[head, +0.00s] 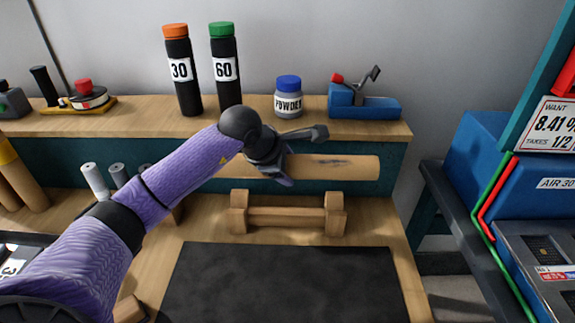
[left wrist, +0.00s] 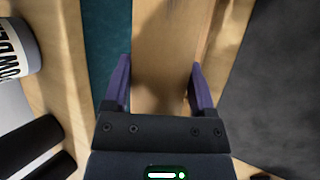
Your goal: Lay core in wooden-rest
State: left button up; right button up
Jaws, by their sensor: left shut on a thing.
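The core (head: 340,167) is a plain tan cylinder lying level, left to right, in the head view. My left gripper (head: 284,172) is shut on it near its left part; my gripper and arm hide that end. In the left wrist view the core (left wrist: 168,45) runs between the two purple fingers of my left gripper (left wrist: 160,85). The wooden-rest (head: 288,217), with two end blocks joined by bars, stands on the bench below and in front of the core. The core appears held above it, apart from it. My right gripper is not in view.
A dark mat (head: 285,285) lies in front of the wooden-rest. On the back shelf (head: 130,122) stand two black bottles, a powder jar (head: 289,100) and a blue device (head: 362,102). Grey rolls (head: 95,181) stand at left. Blue equipment (head: 480,150) is at right.

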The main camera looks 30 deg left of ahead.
pick_arm(q)
jog(key=f+b, duration=0.2)
jog(key=f, duration=0.1)
jog(key=f+b, duration=0.1)
jog(key=shift+a+f, duration=0.3)
jog(key=shift+a, duration=0.05)
jog(key=shift+d+f+b, duration=0.4)
jog(key=shift+b, duration=0.05)
notch_tip(320, 180, down, 2)
jog(key=shift+f+b, duration=0.15)
jog(key=shift+b, duration=0.65)
jog(key=shift+f+b, duration=0.3)
jog(key=shift+f, duration=0.1)
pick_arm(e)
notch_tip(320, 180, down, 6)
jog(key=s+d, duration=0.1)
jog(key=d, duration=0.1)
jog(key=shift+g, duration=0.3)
pick_arm(q)
jog(key=shift+r, duration=0.1)
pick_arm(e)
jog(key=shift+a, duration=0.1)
